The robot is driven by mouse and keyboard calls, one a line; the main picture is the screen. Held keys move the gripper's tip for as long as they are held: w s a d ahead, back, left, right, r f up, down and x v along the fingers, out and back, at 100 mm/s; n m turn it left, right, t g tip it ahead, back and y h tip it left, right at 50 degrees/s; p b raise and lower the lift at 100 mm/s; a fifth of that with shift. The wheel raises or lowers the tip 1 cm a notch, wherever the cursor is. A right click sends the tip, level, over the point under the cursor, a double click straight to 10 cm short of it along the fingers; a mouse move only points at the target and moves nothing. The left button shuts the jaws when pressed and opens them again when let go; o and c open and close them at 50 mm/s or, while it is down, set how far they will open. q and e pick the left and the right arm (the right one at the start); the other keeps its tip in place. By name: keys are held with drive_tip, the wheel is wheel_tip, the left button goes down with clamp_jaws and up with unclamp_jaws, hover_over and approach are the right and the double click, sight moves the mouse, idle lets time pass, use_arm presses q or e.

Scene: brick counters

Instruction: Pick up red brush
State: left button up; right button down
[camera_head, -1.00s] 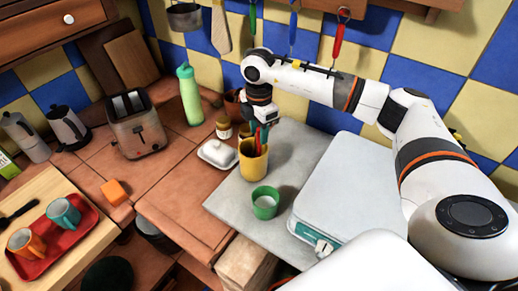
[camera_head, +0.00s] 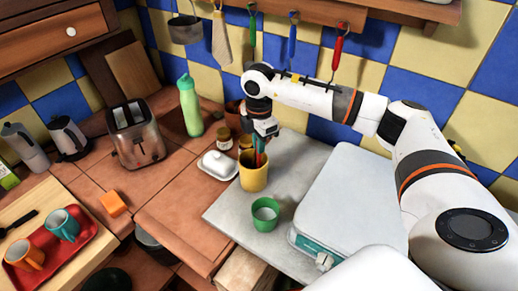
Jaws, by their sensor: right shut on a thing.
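A yellow cup (camera_head: 254,180) stands upright on the grey counter slab. The red brush (camera_head: 262,149) shows as a thin red piece just above the cup's rim, next to a dark green one. My right gripper (camera_head: 262,136) points down over the cup and is shut on the red brush. Its fingers hide the brush's upper part, and the cup hides the lower part. My left gripper is not in view.
A green cup (camera_head: 265,214) and a white scale (camera_head: 345,200) stand close in front and to the right. A white butter dish (camera_head: 219,165) and small jars (camera_head: 224,137) are at the left. Utensils, one red (camera_head: 338,50), hang on the wall.

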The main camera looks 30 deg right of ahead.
wheel_tip(320, 180, up, 11)
drive_tip(key=shift+f+b, duration=0.1)
drive_tip(key=shift+b, duration=1.15)
wheel_tip(320, 180, up, 7)
drive_tip(key=shift+f, duration=0.15)
